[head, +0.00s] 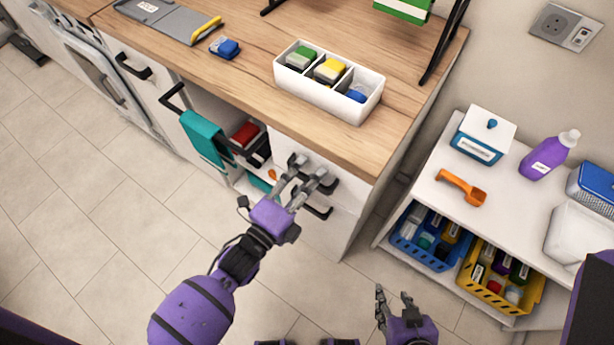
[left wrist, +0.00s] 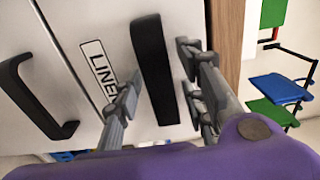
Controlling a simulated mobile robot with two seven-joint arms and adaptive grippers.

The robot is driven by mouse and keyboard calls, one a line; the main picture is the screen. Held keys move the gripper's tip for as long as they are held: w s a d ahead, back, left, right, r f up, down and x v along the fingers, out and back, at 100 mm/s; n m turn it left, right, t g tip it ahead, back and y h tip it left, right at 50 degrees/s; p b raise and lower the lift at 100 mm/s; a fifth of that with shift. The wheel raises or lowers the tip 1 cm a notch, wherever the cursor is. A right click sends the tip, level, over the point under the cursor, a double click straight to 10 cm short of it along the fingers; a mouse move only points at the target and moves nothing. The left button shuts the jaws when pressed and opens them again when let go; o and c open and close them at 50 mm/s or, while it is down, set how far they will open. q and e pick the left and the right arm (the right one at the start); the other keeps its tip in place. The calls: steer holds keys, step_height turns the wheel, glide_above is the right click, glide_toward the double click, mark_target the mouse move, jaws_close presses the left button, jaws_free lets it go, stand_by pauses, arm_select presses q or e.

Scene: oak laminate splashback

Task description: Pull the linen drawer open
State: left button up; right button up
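The linen drawer (left wrist: 85,25) has a white front with a label reading "LINEN", partly covered by a finger, and looks shut. Its black bar handle (left wrist: 155,70) stands between the fingers of my left gripper (left wrist: 160,78), one finger on each side. The fingers look spread, with a small gap on the right side of the handle. In the head view my left gripper (head: 306,171) is at the upper front of the cabinet's right end and hides part of the handle (head: 327,184). My right gripper (head: 394,298) is open and empty, low over the floor.
Another handle (head: 319,212) lies just below. Left of the drawer is an open bay with a teal towel (head: 203,138) on a bar. A white divided box (head: 318,98) stands on the wooden worktop (head: 250,75). A white shelf unit (head: 425,175) stands right; floor in front is clear.

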steer(key=shift+s, duration=0.1)
arm_select(q)
jaws_close()
arm_select(e)
steer(key=shift+w, duration=0.3)
steer(key=shift+w+a, duration=0.1)
arm_select(q)
steer(key=shift+s, duration=0.1)
arm_select(e)
steer(key=shift+r, duration=0.1)
